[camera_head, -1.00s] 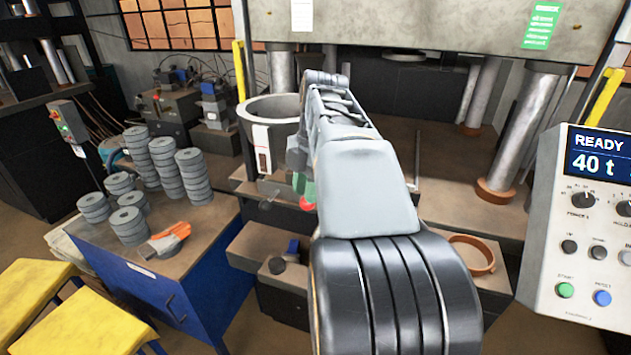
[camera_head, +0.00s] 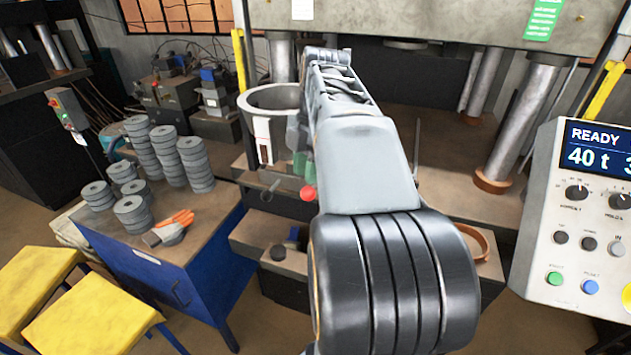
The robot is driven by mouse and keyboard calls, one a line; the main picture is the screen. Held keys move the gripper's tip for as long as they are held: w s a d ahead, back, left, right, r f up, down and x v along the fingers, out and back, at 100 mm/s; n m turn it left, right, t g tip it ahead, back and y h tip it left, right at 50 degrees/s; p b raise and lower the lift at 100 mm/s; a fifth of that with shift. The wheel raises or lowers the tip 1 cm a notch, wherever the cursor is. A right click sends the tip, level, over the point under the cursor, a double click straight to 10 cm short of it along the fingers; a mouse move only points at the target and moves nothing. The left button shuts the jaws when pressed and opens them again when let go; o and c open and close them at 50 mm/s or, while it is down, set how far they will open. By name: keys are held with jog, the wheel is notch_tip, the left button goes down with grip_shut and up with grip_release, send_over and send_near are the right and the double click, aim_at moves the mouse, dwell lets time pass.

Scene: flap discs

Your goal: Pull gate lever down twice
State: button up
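A lever with a red ball knob (camera_head: 307,193) shows just left of my arm, low on the front of the press. It looks like the gate lever, and the rest of it is mostly behind my arm. A green part (camera_head: 299,163) sits just above the knob. My arm reaches forward through the middle of the view and covers much of this area. My gripper's fingers are hidden behind the arm, so contact with the lever cannot be seen.
A grey cylindrical container (camera_head: 270,98) stands behind the knob. Stacks of grey discs (camera_head: 195,160) and orange-grey gloves (camera_head: 170,229) lie on a blue-sided table (camera_head: 130,245) at left. A control panel (camera_head: 580,220) reading READY 40 t stands at right. Yellow stools (camera_head: 90,318) are front left.

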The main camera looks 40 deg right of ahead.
aim_at(309, 188)
jog(key=shift+f, duration=0.15)
notch_tip(309, 188, down, 11)
jog(key=b, duration=0.8)
jog(key=shift+b, duration=0.4)
jog(key=shift+r, duration=0.25)
dwell(0.3)
notch_tip(309, 188, up, 5)
jog(key=p, duration=0.4)
jog(key=shift+r+p, duration=0.1)
jog(key=shift+p, duration=0.3)
notch_tip(309, 188, up, 6)
jog(key=p, duration=0.4)
jog(key=shift+p, duration=0.4)
jog(key=shift+f, duration=0.2)
